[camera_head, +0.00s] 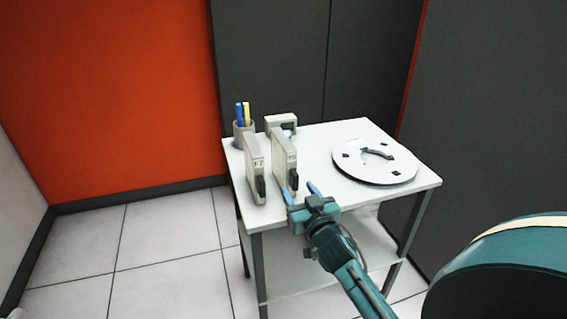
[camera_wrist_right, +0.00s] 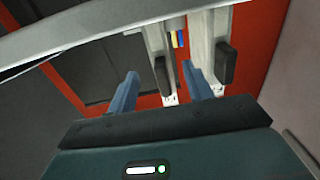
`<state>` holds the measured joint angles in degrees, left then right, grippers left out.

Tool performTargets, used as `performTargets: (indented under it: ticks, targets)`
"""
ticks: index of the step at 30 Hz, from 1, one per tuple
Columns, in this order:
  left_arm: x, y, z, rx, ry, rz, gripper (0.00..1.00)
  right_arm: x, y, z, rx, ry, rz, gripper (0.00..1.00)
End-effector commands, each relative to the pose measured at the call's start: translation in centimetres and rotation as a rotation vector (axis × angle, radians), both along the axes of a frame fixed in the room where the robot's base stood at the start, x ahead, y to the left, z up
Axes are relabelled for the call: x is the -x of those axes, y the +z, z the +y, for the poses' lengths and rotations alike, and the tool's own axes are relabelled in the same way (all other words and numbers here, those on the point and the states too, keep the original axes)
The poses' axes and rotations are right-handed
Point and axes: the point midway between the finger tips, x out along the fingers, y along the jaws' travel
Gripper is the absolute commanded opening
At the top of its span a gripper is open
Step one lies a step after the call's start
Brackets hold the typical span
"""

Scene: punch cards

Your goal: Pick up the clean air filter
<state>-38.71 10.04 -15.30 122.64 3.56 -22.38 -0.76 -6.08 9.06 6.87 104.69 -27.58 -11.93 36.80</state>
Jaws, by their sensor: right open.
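Two upright, thin, pale grey cartridge-like units with black front handles stand side by side on the white table. I cannot read their labels, so I cannot tell which is the clean air filter. The left unit (camera_head: 255,168) is farther from my right gripper (camera_head: 300,191). The right unit (camera_head: 283,155) is just beyond its fingertips. In the right wrist view, my open right gripper (camera_wrist_right: 160,88) has the near unit's handle (camera_wrist_right: 161,75) in line between its fingers. The other unit's handle (camera_wrist_right: 225,64) lies outside them. My left gripper is not in view.
The white table (camera_head: 345,195) has a lower shelf. A large white disc (camera_head: 350,168) lies at its right. A grey cup (camera_head: 243,131) with blue and yellow pens and a grey block-like object (camera_head: 281,120) stand at the back. Dark panels rise behind the table.

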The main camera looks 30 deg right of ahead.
Motion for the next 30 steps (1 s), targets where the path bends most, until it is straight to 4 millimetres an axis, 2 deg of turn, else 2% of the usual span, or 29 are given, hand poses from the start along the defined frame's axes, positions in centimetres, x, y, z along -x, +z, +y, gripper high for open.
performTargets:
  ticks: [9, 19, 30]
  targets:
    - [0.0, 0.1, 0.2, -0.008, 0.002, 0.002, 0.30, -4.3, 0.0, -0.8, 0.002, 0.000, -0.001, 0.51]
    - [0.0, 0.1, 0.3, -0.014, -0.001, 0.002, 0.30, -4.9, 0.0, -0.9, 0.000, 0.001, 0.001, 0.50]
    - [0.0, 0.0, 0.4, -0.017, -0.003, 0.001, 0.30, -4.9, 0.0, -0.9, 0.000, 0.001, 0.000, 0.20]
